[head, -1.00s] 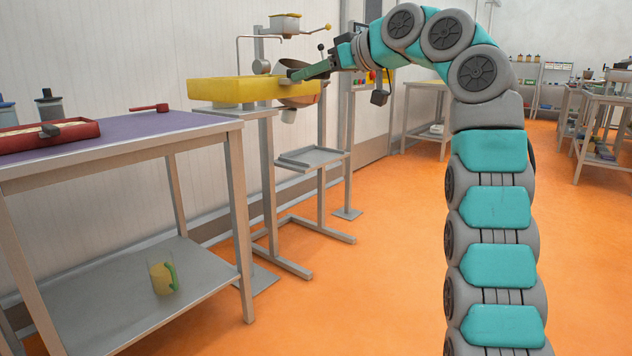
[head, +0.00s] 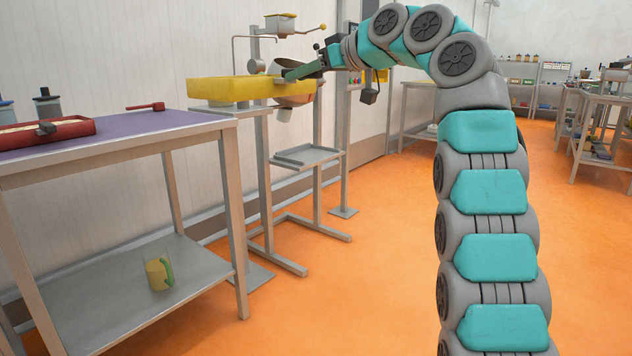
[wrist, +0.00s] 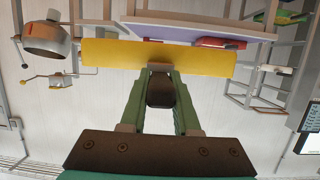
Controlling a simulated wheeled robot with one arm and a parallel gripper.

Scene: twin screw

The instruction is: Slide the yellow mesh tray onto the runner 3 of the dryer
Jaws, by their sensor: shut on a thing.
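The yellow tray (head: 235,90) is held out level in the head view, in front of the metal stand by the wall. It also shows in the wrist view (wrist: 110,54) as a wide yellow band, its near side facing me. My gripper (head: 290,76) is shut on the tray's near side at its right part; in the wrist view the green fingers (wrist: 160,72) meet at the tray's edge near its middle. Whether the tray is mesh cannot be made out. I cannot make out a dryer or its numbered runners in either view.
A table with a purple top (head: 170,121) stands at left, bearing a red tray (head: 45,133) and a red scoop (head: 146,106). A jug with a green handle (head: 157,273) stands on its lower shelf. A metal stand (head: 265,180) with a bowl is behind the yellow tray. Orange floor is clear in front.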

